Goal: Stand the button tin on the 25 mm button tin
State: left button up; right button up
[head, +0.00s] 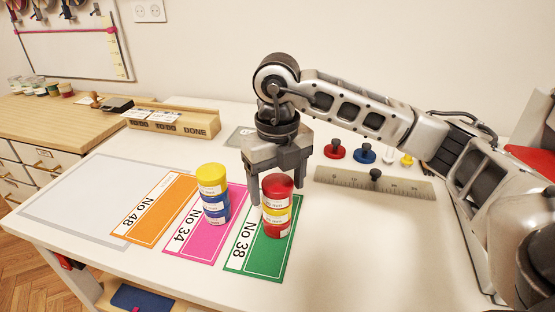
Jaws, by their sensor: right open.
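Small round button tins stand in two stacks. On the green No 38 card (256,262) a red tin (278,187) tops a yellow tin (276,216) and another red tin (275,230). On the pink No 34 card (190,243) a yellow tin (211,179) tops two blue tins (216,203). The labels are too small to read, so I cannot tell which is the 25 mm tin. My right gripper (277,185) points down at the right stack, open, its fingers on either side of the top red tin; contact cannot be told. My left gripper is not in view.
An orange No 48 card (155,212) lies bare at the left. Behind are a wooden rack (172,119), a steel ruler (374,187) and red (338,149), blue (365,153) and yellow (406,160) knobbed pieces. The front right of the table is clear.

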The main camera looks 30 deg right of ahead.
aim_at(278, 183)
notch_tip(278, 183, up, 12)
jog(key=p, duration=0.1)
jog(key=shift+f+p, duration=0.15)
jog(key=shift+p, duration=0.2)
jog(key=shift+s, duration=0.1)
